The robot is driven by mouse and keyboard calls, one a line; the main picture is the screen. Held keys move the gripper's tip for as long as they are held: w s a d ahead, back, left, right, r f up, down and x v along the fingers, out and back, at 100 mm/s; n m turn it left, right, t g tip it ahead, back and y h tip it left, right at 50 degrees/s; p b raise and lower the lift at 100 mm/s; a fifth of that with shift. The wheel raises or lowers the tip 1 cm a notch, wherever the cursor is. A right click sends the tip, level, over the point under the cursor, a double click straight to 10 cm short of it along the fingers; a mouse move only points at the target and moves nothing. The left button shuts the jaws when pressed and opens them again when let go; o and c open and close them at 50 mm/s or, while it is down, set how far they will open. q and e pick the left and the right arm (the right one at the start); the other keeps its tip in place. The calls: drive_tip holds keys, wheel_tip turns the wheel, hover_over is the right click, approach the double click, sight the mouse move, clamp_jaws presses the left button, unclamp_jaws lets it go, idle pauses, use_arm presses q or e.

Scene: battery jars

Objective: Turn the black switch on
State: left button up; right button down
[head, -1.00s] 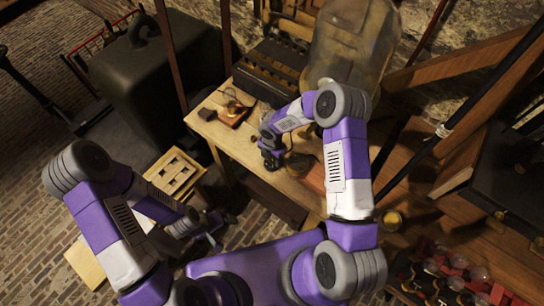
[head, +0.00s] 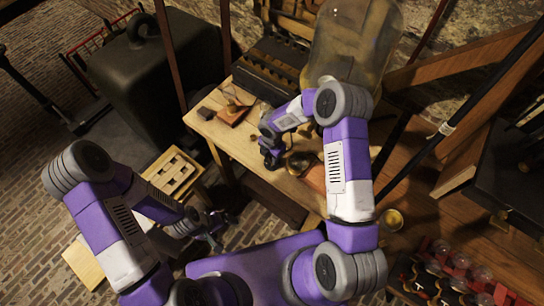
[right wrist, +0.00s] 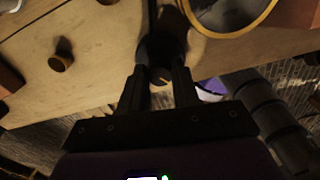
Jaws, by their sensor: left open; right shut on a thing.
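My right gripper (head: 270,157) is over the wooden table, at its front part. In the right wrist view its fingers (right wrist: 160,88) are closed around a dark, narrow thing (right wrist: 160,48), which looks like the black switch. The thing is in deep shadow, so its position, on or off, cannot be told. In the head view my gripper and arm hide it. My left gripper (head: 213,236) is open and empty, low at the left, away from the table.
The table (head: 222,140) carries a small wooden block with a brass fitting (head: 234,113) and a small dark block (head: 206,113). A large glass jar (head: 352,45) stands behind my right arm. A brass-rimmed round thing (right wrist: 232,12) lies close beside the right gripper.

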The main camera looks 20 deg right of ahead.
drive_tip(key=m+b, duration=0.2)
drive_tip(key=m, duration=0.1)
drive_tip(key=shift+f+m+b, duration=0.1)
drive_tip(key=shift+m+b, duration=0.2)
drive_tip(key=shift+b, duration=0.05)
drive_tip(key=m+b, duration=0.3)
drive_tip(key=m, duration=0.1)
drive_tip(key=shift+m, duration=0.3)
drive_tip(key=m+b, duration=0.2)
drive_tip(key=m, duration=0.2)
drive_tip(key=shift+m+b, duration=0.85)
drive_tip(key=shift+m, duration=1.15)
drive_tip(key=c, duration=0.8)
unclamp_jaws()
